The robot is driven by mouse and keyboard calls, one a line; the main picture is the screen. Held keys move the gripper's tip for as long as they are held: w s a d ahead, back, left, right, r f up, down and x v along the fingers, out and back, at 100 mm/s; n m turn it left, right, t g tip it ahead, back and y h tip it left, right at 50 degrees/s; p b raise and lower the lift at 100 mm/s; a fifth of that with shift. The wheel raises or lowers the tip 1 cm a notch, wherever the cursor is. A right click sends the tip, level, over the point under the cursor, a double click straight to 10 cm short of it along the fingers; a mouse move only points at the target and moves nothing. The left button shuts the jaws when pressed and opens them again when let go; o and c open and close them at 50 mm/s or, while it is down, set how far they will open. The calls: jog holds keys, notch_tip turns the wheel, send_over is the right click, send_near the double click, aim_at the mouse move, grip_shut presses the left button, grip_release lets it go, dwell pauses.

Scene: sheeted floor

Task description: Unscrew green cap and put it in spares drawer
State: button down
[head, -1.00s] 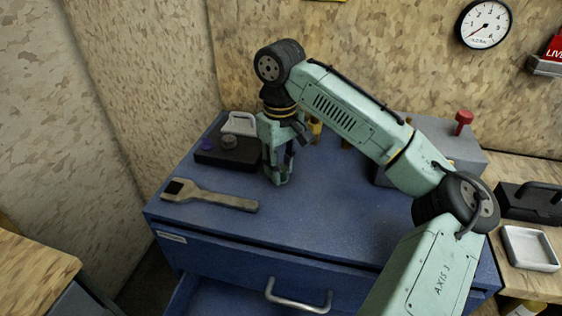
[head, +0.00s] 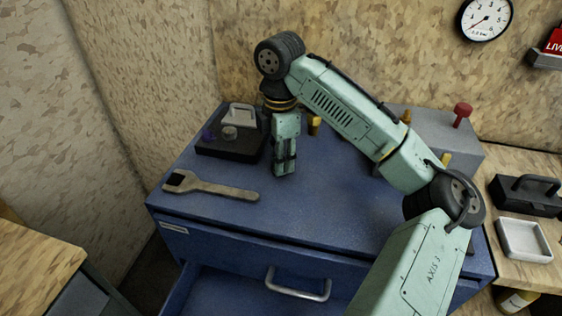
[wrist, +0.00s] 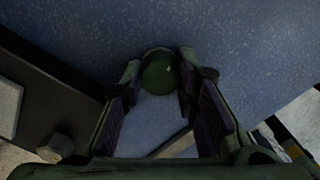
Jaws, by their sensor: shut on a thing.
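My gripper (head: 285,168) points down over the blue cabinet top, right of the black block. In the wrist view its fingers (wrist: 158,78) are closed around a dark green round cap (wrist: 158,70) at their tips. The head view hides the cap behind the fingers. I cannot tell whether it is still on a thread or what is beneath it. Below the cabinet top, a blue drawer (head: 215,296) stands open at the bottom edge of the head view. A small label (head: 174,229) is on the front panel above it, too small to read.
A wrench (head: 212,188) lies left of my gripper. The black block (head: 232,148) carries a purple piece, a grey round piece and a light handle-shaped piece. A grey box with a red knob (head: 462,110) stands back right. The front middle of the top is clear.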

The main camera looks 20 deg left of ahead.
jog(key=c, duration=1.2)
grip_release()
jog(key=shift+c, duration=0.7)
jog(key=m, duration=0.3)
jog(key=shift+m, duration=0.3)
jog(key=m, duration=1.6)
